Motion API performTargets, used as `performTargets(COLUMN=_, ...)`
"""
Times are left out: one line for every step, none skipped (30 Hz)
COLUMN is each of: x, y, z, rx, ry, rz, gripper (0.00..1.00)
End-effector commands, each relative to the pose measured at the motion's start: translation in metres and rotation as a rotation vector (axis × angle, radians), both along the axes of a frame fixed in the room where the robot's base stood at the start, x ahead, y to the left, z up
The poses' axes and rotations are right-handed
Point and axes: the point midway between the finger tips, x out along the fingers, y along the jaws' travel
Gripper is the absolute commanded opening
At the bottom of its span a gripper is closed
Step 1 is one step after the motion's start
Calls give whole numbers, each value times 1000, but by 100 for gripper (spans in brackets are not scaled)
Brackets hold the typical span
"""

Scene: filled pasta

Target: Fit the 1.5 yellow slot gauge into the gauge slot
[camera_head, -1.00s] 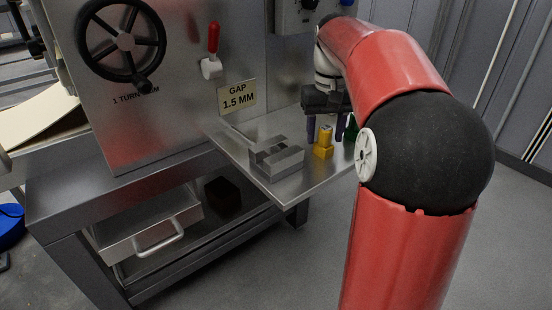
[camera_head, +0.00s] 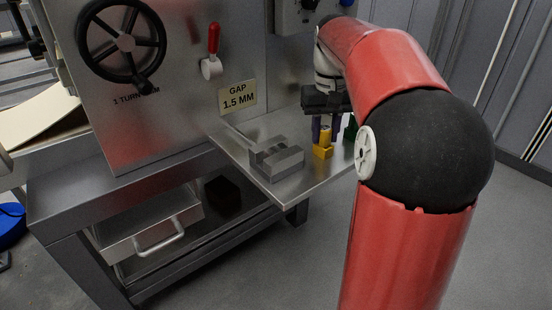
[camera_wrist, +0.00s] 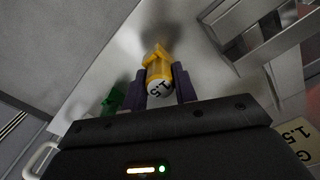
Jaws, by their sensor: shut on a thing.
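The yellow slot gauge (camera_head: 322,149) stands on the metal shelf plate in the head view. In the wrist view the yellow gauge (camera_wrist: 159,68) shows its round top marked 1.5. My gripper (camera_head: 327,130) points down over it, and its purple fingers are shut on the gauge's upper part; they also show on both sides of it in the wrist view (camera_wrist: 160,88). The grey slotted block (camera_head: 277,160) with the gauge slot sits on the plate to the left, apart from the gauge. I cannot tell if the gauge touches the plate.
A green gauge (camera_head: 351,130) stands just right of my gripper, close to it, and also shows in the wrist view (camera_wrist: 112,100). A sign (camera_head: 237,97) reads GAP 1.5 MM. The plate (camera_head: 255,184) has bare room around the block.

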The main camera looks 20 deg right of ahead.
Motion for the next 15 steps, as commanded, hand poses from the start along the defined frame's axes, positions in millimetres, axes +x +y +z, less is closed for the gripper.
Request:
performTargets(x=0, y=0, z=1, rx=0, ry=-1, rz=0, gripper=4)
performTargets(x=0, y=0, z=2, rx=0, ry=-1, rz=0, gripper=4)
performTargets(x=0, y=0, z=2, rx=0, ry=-1, rz=0, gripper=4)
performTargets(x=0, y=0, z=2, rx=0, ry=-1, rz=0, gripper=4)
performTargets(x=0, y=0, z=3, rx=0, ry=-1, rz=0, gripper=4)
performTargets(x=0, y=0, z=3, rx=0, ry=-1, rz=0, gripper=4)
performTargets(x=0, y=0, z=3, rx=0, ry=-1, rz=0, gripper=4)
performTargets(x=0, y=0, z=4, rx=0, ry=-1, rz=0, gripper=4)
performTargets(x=0, y=0, z=4, rx=0, ry=-1, rz=0, gripper=4)
performTargets(x=0, y=0, z=4, rx=0, ry=-1, rz=0, gripper=4)
performTargets(x=0, y=0, z=5, rx=0, ry=-1, rz=0, gripper=4)
performTargets(x=0, y=0, z=5, rx=0, ry=-1, rz=0, gripper=4)
performTargets(x=0, y=0, z=5, rx=0, ry=-1, rz=0, gripper=4)
performTargets(x=0, y=0, z=6, rx=0, ry=0, rz=0, gripper=4)
performTargets(x=0, y=0, z=6, rx=0, ry=-1, rz=0, gripper=4)
